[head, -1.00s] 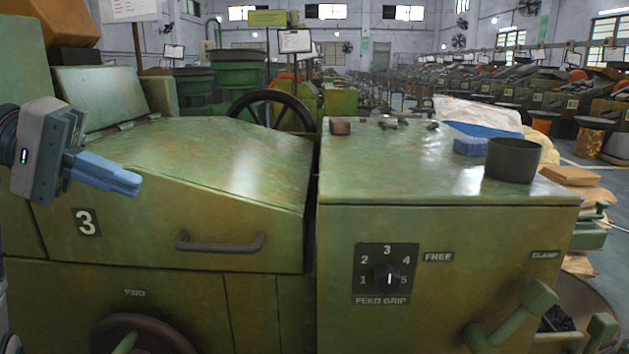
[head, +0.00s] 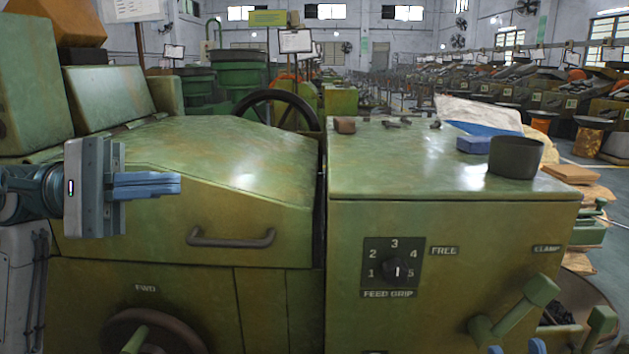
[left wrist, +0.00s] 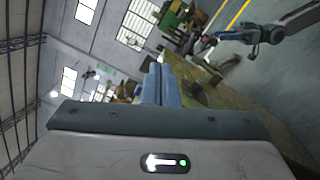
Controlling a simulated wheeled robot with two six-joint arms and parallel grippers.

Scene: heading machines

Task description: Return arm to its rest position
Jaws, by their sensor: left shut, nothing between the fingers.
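My left gripper (head: 178,184) is in front of the left part of the green machine (head: 200,215), above and left of its dark handle. Its blue fingers are together, empty, and point right. The closed fingers also show in the left wrist view (left wrist: 154,68), beyond the grey gripper body. Small blue tips, which look like my right gripper (head: 516,348), just show at the bottom edge of the head view. Most of that gripper is hidden, so its opening is unclear. An arm (left wrist: 265,32) shows at the upper right of the left wrist view.
The machine has a FEED GRIP knob (head: 397,270), a dark handle (head: 232,238), a handwheel (head: 150,335) and a green lever (head: 520,305) on its front. A dark cup (head: 515,158), a blue block (head: 474,145) and a brown block (head: 345,125) stand on its right top.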

